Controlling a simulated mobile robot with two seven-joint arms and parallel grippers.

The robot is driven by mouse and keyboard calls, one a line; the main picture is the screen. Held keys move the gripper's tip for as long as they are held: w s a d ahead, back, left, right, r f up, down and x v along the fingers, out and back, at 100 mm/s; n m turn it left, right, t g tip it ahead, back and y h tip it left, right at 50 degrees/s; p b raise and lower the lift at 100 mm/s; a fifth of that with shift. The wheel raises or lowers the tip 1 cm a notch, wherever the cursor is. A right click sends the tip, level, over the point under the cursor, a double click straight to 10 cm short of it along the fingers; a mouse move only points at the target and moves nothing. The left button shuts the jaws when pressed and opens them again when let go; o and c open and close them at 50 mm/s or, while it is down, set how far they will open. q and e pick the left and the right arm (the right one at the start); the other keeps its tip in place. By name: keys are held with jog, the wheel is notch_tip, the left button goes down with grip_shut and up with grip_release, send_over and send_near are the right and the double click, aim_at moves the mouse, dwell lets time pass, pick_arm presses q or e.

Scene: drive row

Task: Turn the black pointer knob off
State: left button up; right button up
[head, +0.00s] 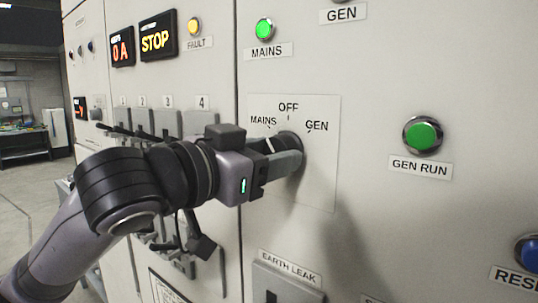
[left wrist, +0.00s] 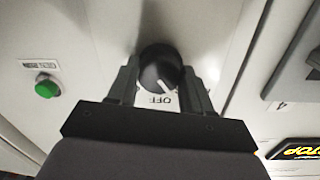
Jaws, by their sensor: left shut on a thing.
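The black pointer knob (head: 290,139) sits on a pale plate (head: 322,175) marked MAINS, OFF and GEN. My left gripper (head: 284,157) reaches it from the left and is shut on it, hiding part of it. In the left wrist view the knob (left wrist: 158,65) lies between the two fingers of my left gripper (left wrist: 160,84). Its white pointer line is near the upside-down OFF label (left wrist: 157,99), slanted off towards the right. In the head view the white mark shows on the MAINS side. My right gripper is in neither view.
A green MAINS lamp (head: 264,29) is above, and a green GEN RUN button (head: 422,135) is to the right. A row of numbered breakers (head: 167,124) is behind my left arm. An EARTH LEAK unit (head: 287,284) is below. The panel between knob and GEN RUN is clear.

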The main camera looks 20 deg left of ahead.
pick_arm(q)
jog(key=m, duration=0.6)
jog(key=shift+r, duration=0.1)
jog(key=shift+m+y, duration=0.3)
dwell(0.4)
jog(key=o, duration=1)
jog(key=shift+s+a, duration=0.1)
jog(key=b+v, duration=0.1)
jog(key=v, duration=0.6)
